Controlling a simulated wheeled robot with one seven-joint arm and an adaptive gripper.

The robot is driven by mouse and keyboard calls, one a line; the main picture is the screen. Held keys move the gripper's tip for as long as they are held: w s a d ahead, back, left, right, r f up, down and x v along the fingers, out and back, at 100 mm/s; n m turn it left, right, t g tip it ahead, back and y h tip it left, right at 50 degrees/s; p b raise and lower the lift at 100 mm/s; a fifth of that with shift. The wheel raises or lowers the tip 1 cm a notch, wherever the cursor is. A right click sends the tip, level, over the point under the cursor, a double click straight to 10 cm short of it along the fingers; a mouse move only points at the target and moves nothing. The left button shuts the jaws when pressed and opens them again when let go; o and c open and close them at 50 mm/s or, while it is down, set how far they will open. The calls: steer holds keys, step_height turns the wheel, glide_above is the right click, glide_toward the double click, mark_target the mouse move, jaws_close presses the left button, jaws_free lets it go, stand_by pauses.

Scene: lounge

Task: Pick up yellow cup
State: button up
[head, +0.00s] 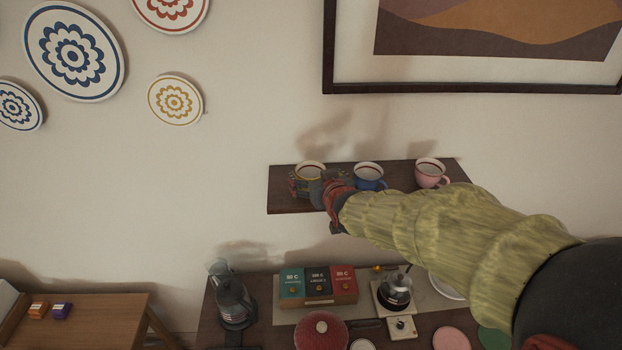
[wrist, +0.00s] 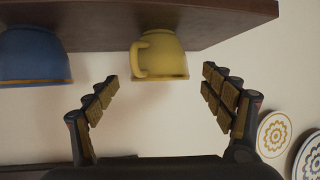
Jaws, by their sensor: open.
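The yellow cup (head: 311,168) stands at the left end of a dark wooden wall shelf (head: 283,205) in the head view. My gripper (head: 306,187) is in front of it and hides its lower part. In the wrist view, which appears upside down, the yellow cup (wrist: 161,53) sits on the shelf (wrist: 205,20) with its handle toward the left of the picture. My gripper (wrist: 160,76) is open and empty there, its fingers spread to either side of the cup's line. The cup lies just ahead of the fingertips, and no contact is visible.
A blue cup (head: 369,176) stands close to the right of the yellow one, also visible in the wrist view (wrist: 32,55). A pink cup (head: 430,172) is farther right.

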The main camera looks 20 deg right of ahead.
mark_target(308, 166)
steer(key=shift+x, duration=0.95)
steer(key=shift+r+p+x, duration=0.15)
steer(key=shift+p+x, duration=0.6)
steer(key=shift+x, duration=0.9)
steer(key=shift+r+p+x, duration=0.15)
steer(key=shift+p+x, duration=0.6)
steer(key=shift+x, duration=0.85)
steer(key=shift+w+d, duration=0.1)
steer(key=shift+w, duration=0.05)
steer(key=shift+c, duration=1.3)
steer(key=c, duration=1.1)
steer(key=shift+r, duration=0.15)
steer(key=shift+c, duration=0.4)
